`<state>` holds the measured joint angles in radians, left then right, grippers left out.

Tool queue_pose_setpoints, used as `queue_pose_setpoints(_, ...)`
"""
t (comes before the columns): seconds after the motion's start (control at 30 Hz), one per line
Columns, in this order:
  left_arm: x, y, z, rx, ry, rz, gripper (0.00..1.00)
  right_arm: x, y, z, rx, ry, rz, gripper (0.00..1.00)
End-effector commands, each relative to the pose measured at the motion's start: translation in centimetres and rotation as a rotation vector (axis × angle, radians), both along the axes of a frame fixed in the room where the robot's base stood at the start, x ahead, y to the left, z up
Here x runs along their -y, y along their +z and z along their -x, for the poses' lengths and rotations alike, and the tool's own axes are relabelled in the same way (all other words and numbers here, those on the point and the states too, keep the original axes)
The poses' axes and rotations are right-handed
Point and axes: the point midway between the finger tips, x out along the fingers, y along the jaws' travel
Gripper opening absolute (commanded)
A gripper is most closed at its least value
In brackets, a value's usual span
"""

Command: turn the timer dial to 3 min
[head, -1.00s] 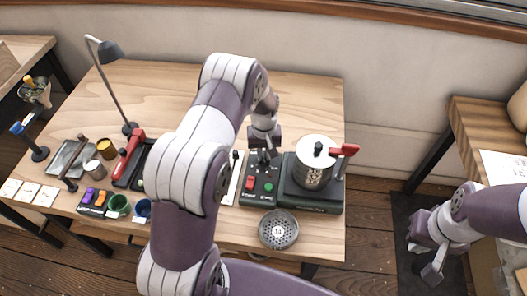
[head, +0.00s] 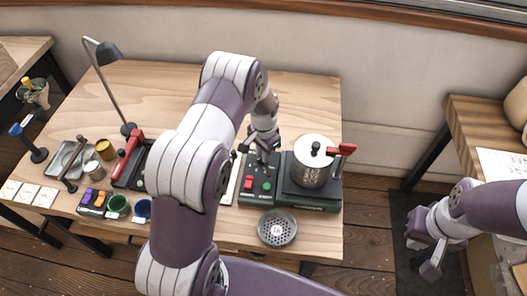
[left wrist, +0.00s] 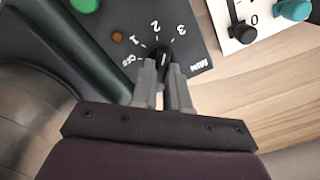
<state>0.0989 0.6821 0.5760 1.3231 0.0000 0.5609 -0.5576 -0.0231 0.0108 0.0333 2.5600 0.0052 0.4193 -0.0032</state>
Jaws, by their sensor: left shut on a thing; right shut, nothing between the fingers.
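The timer dial (left wrist: 164,54) is a small black knob with a white mark, on a dark panel (left wrist: 116,20) printed OFF, 1, 2 and 3. My left gripper (left wrist: 164,70) is shut on it from above. The dial's mark points up in the left wrist view, roughly between 2 and 3; its exact setting is hard to tell. In the head view my left gripper (head: 264,155) is at the back of the control box (head: 250,198) and hides the dial. My right gripper (head: 424,258) is shut and empty, well right of the table.
Right of the control box stands a roaster base with a metal drum (head: 311,169) and red handle (head: 346,149). A round perforated tray (head: 277,228) is in front. A white panel with teal knobs (left wrist: 294,9) lies beside the box. Cups and tools fill the table's left.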

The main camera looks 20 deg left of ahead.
Motion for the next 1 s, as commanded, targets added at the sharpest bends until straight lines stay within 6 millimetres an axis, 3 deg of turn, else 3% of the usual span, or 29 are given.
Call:
queue_pose_setpoints(0.5,0.13,0.11,0.00,0.003,-0.303,-0.001,0.00,0.00,0.23,0.00,0.000,0.000,0.000,0.00)
queue_pose_setpoints(1.0,0.15,0.11,0.01,0.004,-0.352,-0.001,0.00,0.00,0.24,0.00,0.000,0.000,0.000,0.00)
